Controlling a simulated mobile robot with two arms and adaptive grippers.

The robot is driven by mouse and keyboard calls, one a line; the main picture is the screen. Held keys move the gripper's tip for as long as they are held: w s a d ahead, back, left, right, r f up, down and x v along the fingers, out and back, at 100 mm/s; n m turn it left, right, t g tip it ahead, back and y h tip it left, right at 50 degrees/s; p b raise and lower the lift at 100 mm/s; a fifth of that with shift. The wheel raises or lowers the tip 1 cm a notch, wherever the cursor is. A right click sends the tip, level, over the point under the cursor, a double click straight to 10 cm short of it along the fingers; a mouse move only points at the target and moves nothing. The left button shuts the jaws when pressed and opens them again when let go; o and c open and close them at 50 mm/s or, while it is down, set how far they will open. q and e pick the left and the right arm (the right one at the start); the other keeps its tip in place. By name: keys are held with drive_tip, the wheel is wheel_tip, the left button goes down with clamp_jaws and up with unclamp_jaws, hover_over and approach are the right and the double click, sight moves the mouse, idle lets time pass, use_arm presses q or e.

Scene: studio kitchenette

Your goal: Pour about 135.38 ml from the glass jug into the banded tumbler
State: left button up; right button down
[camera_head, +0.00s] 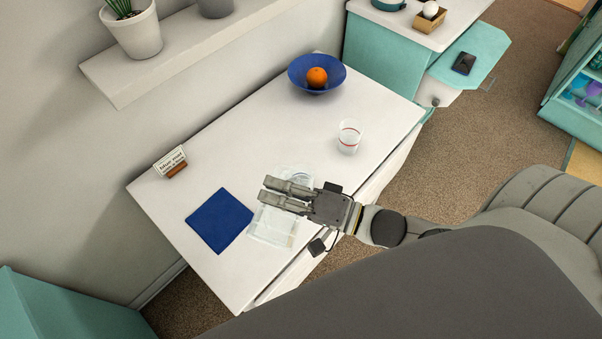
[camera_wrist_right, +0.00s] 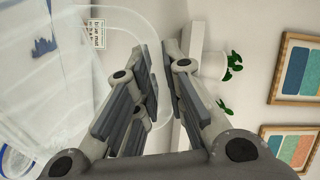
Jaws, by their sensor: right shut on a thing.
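The clear glass jug (camera_head: 270,228) is in the head view by the front edge of the white table, partly hidden by my right gripper (camera_head: 266,191). The gripper is shut on the jug's handle. In the wrist view the jug's transparent wall (camera_wrist_right: 60,90) fills the left side, and its handle loop passes between the fingers of the right gripper (camera_wrist_right: 162,85). I cannot tell whether the jug touches the table, nor its liquid level. The banded tumbler (camera_head: 348,144), clear with a red band, stands upright to the right, apart from the jug. My left gripper is not in view.
A blue bowl (camera_head: 298,82) with an orange (camera_head: 317,77) stands at the back of the table (camera_head: 235,150). A blue cloth (camera_head: 219,220) lies left of the jug. A small sign (camera_head: 170,162) stands near the wall. The table between sign and bowl is clear.

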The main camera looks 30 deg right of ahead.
sight(269, 231)
drive_tip(key=shift+w+r, duration=0.1)
drive_tip(key=shift+r, duration=0.1)
drive_tip(key=shift+f, duration=0.15)
drive_tip(key=s+a+f+n, duration=0.1)
drive_tip(key=f, duration=0.1)
drive_tip(key=s+a+f+n+b, duration=0.1)
drive_tip(key=f+n, duration=0.1)
drive_tip(key=s+a+f+n+b, duration=0.1)
drive_tip(key=f+n, duration=0.1)
drive_tip(key=shift+a, duration=0.15)
drive_tip(key=shift+s+a+f+n+p, duration=0.15)
drive_tip(key=shift+s+a+n+p, duration=0.15)
drive_tip(key=shift+n, duration=0.5)
drive_tip(key=shift+a+f+n, duration=0.1)
drive_tip(key=shift+a+n, duration=0.05)
drive_tip(key=shift+n, duration=0.15)
drive_tip(key=shift+s, duration=0.1)
idle(0.5)
